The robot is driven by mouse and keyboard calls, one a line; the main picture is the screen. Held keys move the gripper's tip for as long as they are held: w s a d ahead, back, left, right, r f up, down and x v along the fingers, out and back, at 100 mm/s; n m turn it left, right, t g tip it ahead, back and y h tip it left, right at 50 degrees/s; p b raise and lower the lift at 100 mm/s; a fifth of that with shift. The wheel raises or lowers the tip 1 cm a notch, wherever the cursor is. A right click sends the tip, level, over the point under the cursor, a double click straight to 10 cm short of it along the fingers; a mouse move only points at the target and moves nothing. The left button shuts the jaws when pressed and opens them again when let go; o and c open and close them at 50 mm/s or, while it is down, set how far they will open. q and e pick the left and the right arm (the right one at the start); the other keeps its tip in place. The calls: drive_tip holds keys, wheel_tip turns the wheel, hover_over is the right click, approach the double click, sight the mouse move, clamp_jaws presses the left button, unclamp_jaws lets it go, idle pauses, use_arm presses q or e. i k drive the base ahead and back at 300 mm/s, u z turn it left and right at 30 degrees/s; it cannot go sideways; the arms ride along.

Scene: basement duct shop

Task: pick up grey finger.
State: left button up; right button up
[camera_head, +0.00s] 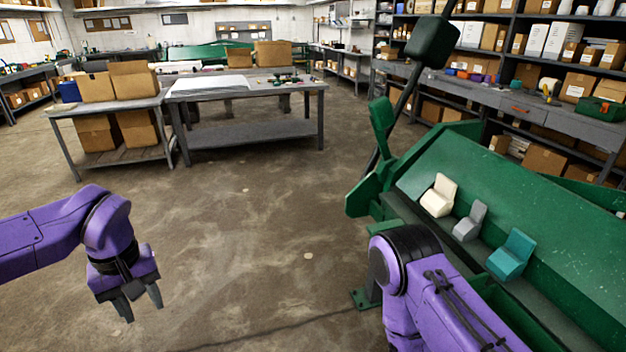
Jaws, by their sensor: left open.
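The grey finger (470,222) is a small L-shaped block on the ledge of the green machine (560,250) at the right. It sits between a cream finger (439,196) on its left and a teal finger (512,256) on its right, apart from both. My left gripper (141,304) hangs over the floor at the lower left, open and empty, far from the fingers. My right arm (430,290) rises in front of the machine at the bottom. Its gripper does not show.
A dark counterweight (432,41) on a slanted bar stands above the machine's left end. Worktables (250,92) with cardboard boxes (98,87) stand at the back left. Shelves with boxes line the right wall. The concrete floor (230,220) between is clear.

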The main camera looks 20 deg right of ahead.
sight(468, 228)
drive_tip(key=i, duration=2.3)
drive_tip(key=z, duration=4.15)
drive_tip(key=k, duration=0.2)
drive_tip(key=u, duration=0.5)
drive_tip(key=i, duration=0.95)
